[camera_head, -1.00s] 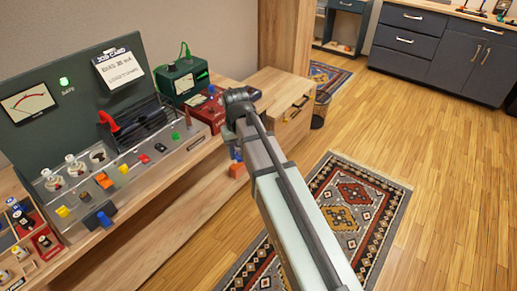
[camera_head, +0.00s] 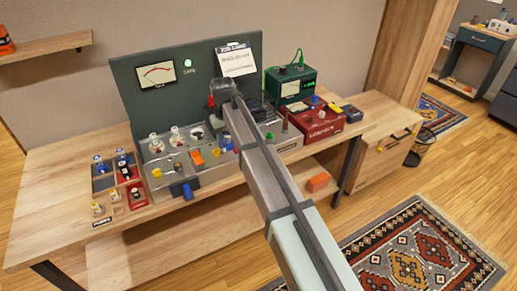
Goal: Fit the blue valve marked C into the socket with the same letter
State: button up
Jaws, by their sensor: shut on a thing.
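My gripper (camera_head: 236,142) is mostly hidden behind my own arm, in front of the console's right part. A small blue piece (camera_head: 236,150), seemingly the blue valve, shows at the arm's left edge, where my gripper is shut on it. Its letter cannot be read. The grey console (camera_head: 215,176) has a row of sockets at its back left. Two hold clear glass valves, a left one (camera_head: 155,144) and a middle one (camera_head: 175,136). Socket letters are too small to read.
A compartment tray (camera_head: 103,183) with several valves stands left of the console. A dark panel with a meter (camera_head: 158,74) rises behind. A green instrument (camera_head: 290,84) and a red box (camera_head: 313,120) stand right. A red handle (camera_head: 210,101) stands close to my arm.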

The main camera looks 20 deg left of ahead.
jog(key=w+a+r+n, duration=0.1)
jog(key=w+a+n, duration=0.3)
jog(key=a, duration=0.5)
jog(key=w+a+r+n, duration=0.1)
jog(key=w+a+n, duration=0.3)
jog(key=a+n, duration=0.3)
jog(key=shift+w+a+r, duration=0.3)
jog(key=shift+a+r, duration=0.1)
jog(key=shift+a, duration=0.5)
jog(key=shift+f, duration=0.1)
jog(key=shift+f, duration=2.35)
jog(key=shift+f, duration=0.95)
jog(key=o, duration=1.2)
jog(key=shift+c, duration=0.2)
